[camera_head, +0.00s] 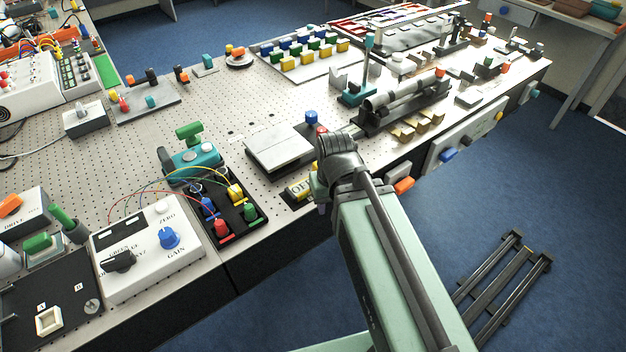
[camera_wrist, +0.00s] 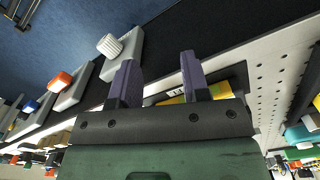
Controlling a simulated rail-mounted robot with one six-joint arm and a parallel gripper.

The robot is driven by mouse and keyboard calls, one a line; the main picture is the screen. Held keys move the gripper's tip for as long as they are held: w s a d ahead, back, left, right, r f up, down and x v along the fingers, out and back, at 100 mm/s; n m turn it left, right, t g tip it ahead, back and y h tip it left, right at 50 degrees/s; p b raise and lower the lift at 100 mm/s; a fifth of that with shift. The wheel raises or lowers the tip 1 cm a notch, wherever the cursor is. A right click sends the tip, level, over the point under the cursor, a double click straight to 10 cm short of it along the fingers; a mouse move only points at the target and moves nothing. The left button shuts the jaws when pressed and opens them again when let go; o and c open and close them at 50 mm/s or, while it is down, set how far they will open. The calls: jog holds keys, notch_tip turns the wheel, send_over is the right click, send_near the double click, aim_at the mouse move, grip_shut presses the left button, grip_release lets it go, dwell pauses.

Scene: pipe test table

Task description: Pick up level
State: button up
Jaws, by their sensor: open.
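No thing in view is plainly marked as the level. A yellow block with a pale lettered label (camera_head: 300,188) lies at the table's front edge in the camera_head view, beside my wrist. In the camera_wrist view a yellow piece (camera_wrist: 220,90) shows behind my fingers, partly hidden by them; it looks like the same block. My gripper (camera_wrist: 158,60) is open, its two purple fingers apart, with nothing held between the tips. In the camera_head view my wrist and arm hide most of the gripper. Whether the fingers touch the block I cannot tell.
A grey plate (camera_head: 279,147) lies behind the yellow block. A black tray with coloured plugs (camera_head: 233,208) and a white GAIN box (camera_head: 150,250) stand to the left. A clamped cylinder assembly (camera_head: 400,100) is at the right. An orange knob (camera_head: 403,185) sticks out from the table's front.

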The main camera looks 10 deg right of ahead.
jog(key=shift+o, duration=1.4)
